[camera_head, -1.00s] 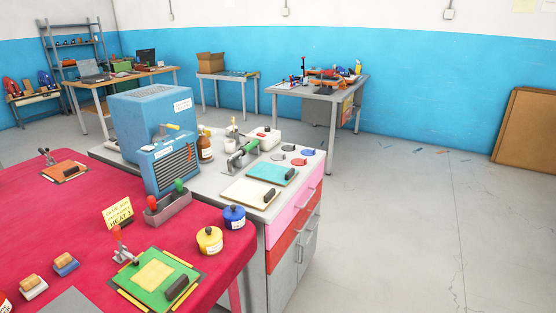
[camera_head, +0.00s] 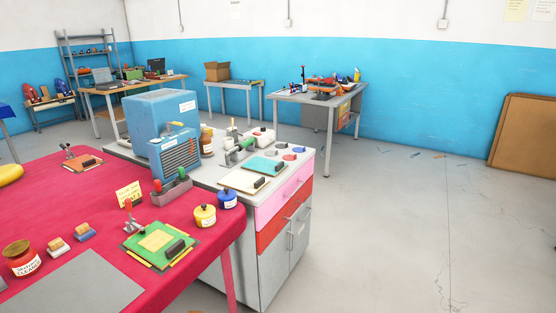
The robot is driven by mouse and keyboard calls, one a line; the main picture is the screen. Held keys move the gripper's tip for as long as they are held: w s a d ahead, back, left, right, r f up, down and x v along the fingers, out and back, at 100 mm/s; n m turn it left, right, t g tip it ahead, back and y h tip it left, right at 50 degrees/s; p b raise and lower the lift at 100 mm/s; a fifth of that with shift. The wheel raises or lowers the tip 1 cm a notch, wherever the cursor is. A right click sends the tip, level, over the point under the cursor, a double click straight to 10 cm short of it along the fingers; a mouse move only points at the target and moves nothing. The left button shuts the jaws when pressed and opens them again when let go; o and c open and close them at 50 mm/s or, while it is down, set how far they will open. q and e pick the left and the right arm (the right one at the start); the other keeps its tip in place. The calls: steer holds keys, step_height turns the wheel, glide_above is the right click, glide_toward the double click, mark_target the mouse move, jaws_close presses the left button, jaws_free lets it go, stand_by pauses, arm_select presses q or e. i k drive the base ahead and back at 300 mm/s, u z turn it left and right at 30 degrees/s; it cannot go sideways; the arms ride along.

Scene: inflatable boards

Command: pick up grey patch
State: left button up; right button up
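Several small round patches lie on the light top of the workbench (camera_head: 215,172), near its far right corner. A grey patch (camera_head: 282,145) is at the back of this group. Beside it are a red patch (camera_head: 298,149) and a dark blue patch (camera_head: 290,157). Another greyish disc (camera_head: 270,154) lies nearer the teal board and is too small to tell apart clearly. Neither of my grippers shows in the view.
A teal board (camera_head: 265,166) and a cream board (camera_head: 244,181) lie in front of the patches. A blue machine (camera_head: 160,115) stands left on the bench. The red table (camera_head: 80,210) fills the near left. The floor (camera_head: 385,230) on the right is clear.

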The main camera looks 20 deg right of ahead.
mark_target(270, 153)
steer(key=z, duration=0.65)
steer(key=i, duration=0.6)
steer(key=z, duration=0.95)
steer(key=i, duration=1.05)
steer(key=z, duration=0.2)
